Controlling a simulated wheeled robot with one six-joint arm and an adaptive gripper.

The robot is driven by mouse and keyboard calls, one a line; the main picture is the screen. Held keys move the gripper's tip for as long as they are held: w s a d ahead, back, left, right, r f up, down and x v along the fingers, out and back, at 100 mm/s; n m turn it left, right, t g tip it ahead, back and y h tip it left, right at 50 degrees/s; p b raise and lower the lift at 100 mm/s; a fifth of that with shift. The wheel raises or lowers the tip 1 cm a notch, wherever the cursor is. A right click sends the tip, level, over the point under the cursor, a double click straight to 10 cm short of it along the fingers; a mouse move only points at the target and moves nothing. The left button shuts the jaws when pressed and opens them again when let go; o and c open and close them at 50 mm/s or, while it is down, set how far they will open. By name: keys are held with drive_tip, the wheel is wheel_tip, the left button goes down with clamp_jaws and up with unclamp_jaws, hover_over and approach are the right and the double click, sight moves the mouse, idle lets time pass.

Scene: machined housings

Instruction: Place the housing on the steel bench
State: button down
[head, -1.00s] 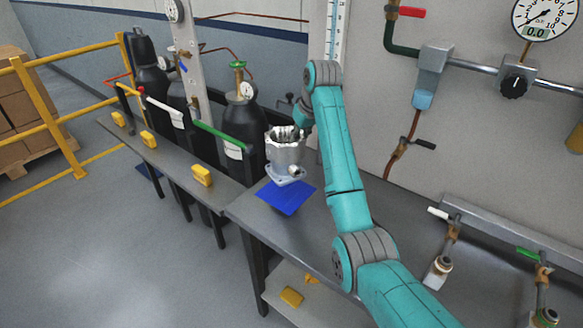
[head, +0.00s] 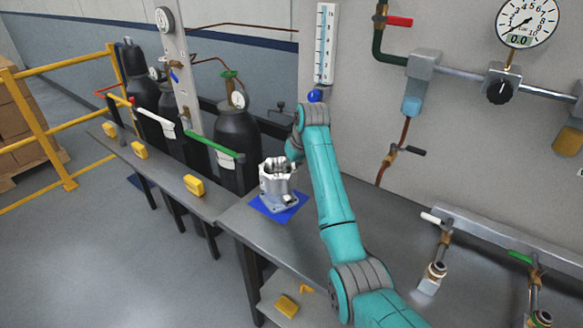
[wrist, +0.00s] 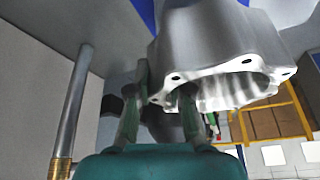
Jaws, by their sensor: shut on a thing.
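The silver machined housing (head: 277,180) is upright over the blue square (head: 257,206) on the grey steel bench (head: 235,216). Its flanged base overlaps the blue square; I cannot tell whether it touches or hangs just above. In the wrist view the housing (wrist: 215,45) fills the upper middle, its open bore facing the camera. My gripper (wrist: 164,90) is shut on the housing's rim wall, with one finger at the bore opening and the other outside. In the head view the fingers are mostly hidden behind the housing and my wrist.
Dark gas cylinders (head: 237,140) stand behind the bench on the left. A panel with a gauge (head: 527,22) and pipes rises behind. A valve manifold (head: 500,235) lies at the right. Yellow blocks (head: 194,185) sit along the lower left ledge. Bench around the blue square looks clear.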

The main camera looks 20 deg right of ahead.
drive_tip(key=c, duration=1.1)
unclamp_jaws()
drive_tip(key=shift+f, duration=0.15)
drive_tip(key=v, duration=1.2)
